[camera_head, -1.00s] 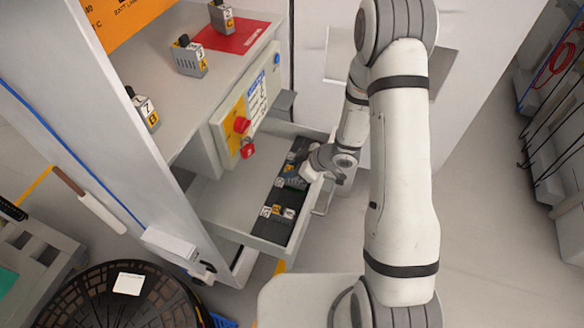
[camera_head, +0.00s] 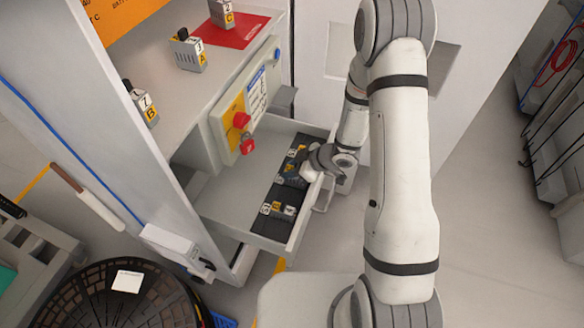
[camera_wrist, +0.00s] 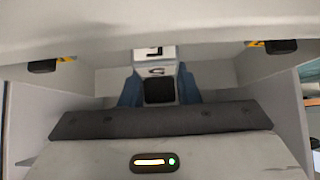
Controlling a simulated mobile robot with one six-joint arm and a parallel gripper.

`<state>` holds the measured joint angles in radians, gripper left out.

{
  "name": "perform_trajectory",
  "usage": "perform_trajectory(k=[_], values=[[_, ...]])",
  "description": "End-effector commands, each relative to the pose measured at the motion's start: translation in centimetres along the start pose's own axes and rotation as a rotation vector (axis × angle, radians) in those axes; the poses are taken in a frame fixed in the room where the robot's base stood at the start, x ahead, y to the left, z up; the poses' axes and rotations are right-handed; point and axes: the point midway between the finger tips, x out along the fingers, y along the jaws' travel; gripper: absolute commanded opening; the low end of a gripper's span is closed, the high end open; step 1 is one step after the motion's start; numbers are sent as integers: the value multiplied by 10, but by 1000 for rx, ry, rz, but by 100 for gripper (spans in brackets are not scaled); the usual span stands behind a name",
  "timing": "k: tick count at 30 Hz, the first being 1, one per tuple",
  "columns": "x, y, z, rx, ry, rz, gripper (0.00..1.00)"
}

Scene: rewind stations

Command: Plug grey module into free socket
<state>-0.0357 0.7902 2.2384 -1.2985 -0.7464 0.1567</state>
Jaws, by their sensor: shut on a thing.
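My gripper (camera_head: 306,173) is over the black socket strip (camera_head: 267,224) in the open drawer. In the wrist view its two bluish fingers (camera_wrist: 158,92) are shut on a grey module (camera_wrist: 155,68) with a white, black-lettered label and a dark square face. In the head view the gripper hides most of the held module. I cannot tell whether it touches the strip or sits in a socket. Other small modules with white and yellow labels (camera_head: 277,209) sit at the strip's near end, and one more shows at its far end (camera_head: 297,151). The free socket cannot be made out.
The drawer's front wall (camera_head: 298,227) is close to my gripper. Above the drawer, a shelf holds modules marked A (camera_head: 189,57), B (camera_head: 143,107) and C (camera_head: 222,15), the last on a red mat (camera_head: 241,35).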

Motion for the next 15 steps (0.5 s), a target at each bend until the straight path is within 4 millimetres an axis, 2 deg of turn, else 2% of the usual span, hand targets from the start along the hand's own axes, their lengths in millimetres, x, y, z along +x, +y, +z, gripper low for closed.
perform_trajectory(k=[15], values=[[10, 0, 10, 0, 1, 0, 0]])
